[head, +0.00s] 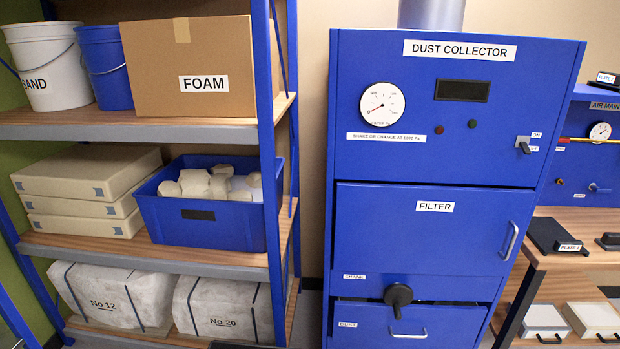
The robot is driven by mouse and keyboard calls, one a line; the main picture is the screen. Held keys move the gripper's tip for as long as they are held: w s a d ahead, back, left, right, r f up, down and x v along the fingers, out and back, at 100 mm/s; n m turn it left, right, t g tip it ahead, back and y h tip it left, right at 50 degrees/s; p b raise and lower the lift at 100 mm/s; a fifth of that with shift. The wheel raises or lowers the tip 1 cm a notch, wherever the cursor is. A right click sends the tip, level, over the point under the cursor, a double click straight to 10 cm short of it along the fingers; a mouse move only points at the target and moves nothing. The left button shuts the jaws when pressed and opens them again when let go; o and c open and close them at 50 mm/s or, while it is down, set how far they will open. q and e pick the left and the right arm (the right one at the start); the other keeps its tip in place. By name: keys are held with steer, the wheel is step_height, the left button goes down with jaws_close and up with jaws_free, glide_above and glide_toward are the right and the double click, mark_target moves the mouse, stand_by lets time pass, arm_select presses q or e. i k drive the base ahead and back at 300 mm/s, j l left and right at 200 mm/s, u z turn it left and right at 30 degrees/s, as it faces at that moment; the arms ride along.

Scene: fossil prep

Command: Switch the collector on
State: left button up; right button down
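The blue dust collector (430,160) stands upright in the middle right of the head view. The display (461,90) is dark. The red lamp (438,130) and green lamp (472,124) look dim. The gauge (382,104) has its needle toward the lower left. Neither of my grippers shows in the head view.
A shelf rack (267,150) on the left holds buckets, a FOAM box (190,65), a blue bin (205,222) and plaster blocks. The filter door (420,228) and dust drawer (405,325) have protruding handles, with a black crank (398,295) between. A workbench (580,258) stands right.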

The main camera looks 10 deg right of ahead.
mark_target(524, 145)
steer(key=z, duration=1.4)
steer(key=i+l+z, duration=0.1)
steer(key=i+l, duration=0.15)
steer(key=i, duration=0.25)
steer(key=i+l+z, duration=0.15)
steer(key=i, duration=0.35)
